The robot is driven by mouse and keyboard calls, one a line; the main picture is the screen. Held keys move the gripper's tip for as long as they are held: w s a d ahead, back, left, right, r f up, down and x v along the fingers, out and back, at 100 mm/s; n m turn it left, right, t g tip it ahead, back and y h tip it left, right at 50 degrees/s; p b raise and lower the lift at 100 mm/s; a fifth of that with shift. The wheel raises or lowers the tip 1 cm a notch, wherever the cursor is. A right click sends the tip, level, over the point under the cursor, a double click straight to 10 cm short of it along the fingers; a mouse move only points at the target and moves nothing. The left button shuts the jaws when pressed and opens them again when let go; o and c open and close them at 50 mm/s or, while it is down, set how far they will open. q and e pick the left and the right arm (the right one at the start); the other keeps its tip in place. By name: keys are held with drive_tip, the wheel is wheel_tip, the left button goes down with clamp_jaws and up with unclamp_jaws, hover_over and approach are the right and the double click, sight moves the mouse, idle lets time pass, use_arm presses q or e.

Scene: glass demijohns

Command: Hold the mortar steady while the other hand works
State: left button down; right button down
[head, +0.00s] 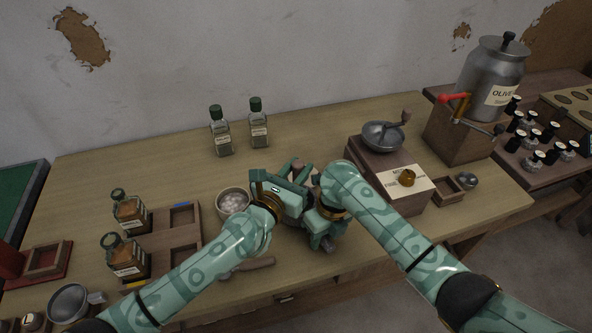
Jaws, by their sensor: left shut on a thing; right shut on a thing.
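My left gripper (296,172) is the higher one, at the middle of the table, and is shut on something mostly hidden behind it. A small brownish patch (315,178) shows between the two grippers; it may be part of the mortar, but I cannot make out its shape. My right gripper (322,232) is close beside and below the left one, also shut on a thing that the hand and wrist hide. No pestle can be told clearly.
A bowl of whitish lumps (233,203) stands just left of the grippers. Two green-capped bottles (221,138) stand behind. A grinder (388,170) with a metal bowl is at right. A wooden tray (160,240) with jars is at left. A wooden-handled tool (250,265) lies in front.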

use_arm(q)
drive_tip(key=shift+r, duration=0.45)
drive_tip(key=shift+f, duration=0.7)
drive_tip(key=shift+s+d, duration=0.1)
drive_tip(key=shift+s, duration=0.25)
drive_tip(key=shift+w, duration=0.4)
drive_tip(key=shift+r, duration=0.75)
drive_tip(key=shift+f, duration=0.15)
